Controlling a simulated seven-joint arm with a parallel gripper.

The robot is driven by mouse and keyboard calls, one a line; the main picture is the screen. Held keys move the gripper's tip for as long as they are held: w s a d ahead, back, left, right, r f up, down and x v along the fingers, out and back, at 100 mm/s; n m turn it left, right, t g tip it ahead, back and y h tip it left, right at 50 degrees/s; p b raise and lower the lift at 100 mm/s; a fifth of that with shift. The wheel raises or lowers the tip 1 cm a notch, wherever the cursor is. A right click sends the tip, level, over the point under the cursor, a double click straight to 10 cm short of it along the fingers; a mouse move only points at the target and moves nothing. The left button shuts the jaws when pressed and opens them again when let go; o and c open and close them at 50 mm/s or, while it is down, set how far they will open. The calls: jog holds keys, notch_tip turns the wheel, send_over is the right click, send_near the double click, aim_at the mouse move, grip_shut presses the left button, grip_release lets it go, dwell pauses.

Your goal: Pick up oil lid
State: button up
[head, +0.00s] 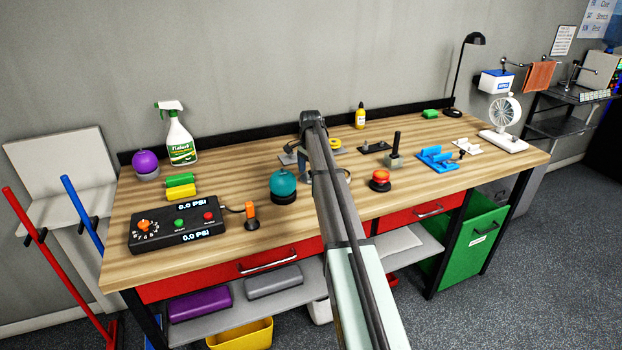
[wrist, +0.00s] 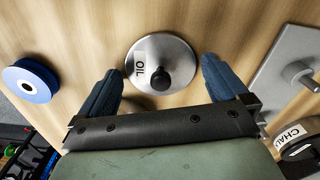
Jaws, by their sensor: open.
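The oil lid (wrist: 177,53) is a round, shiny metal disc with a black knob and the word OIL on it. It lies flat on the wooden bench top in the wrist view. My gripper (wrist: 162,68) is open above it, with one blue finger to the left of the lid and one to the right. Both fingers look apart from the lid, and nothing is held. In the head view my gripper (head: 304,164) is low over the middle of the bench, and my arm hides much of that spot; I cannot make out the lid there.
In the wrist view a blue spool-like disc (wrist: 27,82) lies left, and a grey plate with a knob (wrist: 282,78) and a container marked CHAL (wrist: 296,137) lie right. In the head view a teal-topped knob (head: 284,183) and a red-topped knob (head: 380,178) flank my arm.

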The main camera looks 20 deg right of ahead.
jog(key=shift+c, duration=0.3)
jog(key=c, duration=0.8)
jog(key=shift+o, duration=0.2)
notch_tip(320, 180, up, 8)
jog(key=shift+r, duration=0.15)
jog(key=shift+d+r, duration=0.1)
jog(key=shift+r, duration=0.25)
jog(key=s+d+m, duration=0.1)
jog(key=s+d, duration=0.4)
jog(key=d, duration=0.4)
jog(key=shift+d+f, duration=0.15)
jog(key=shift+f, duration=2.65)
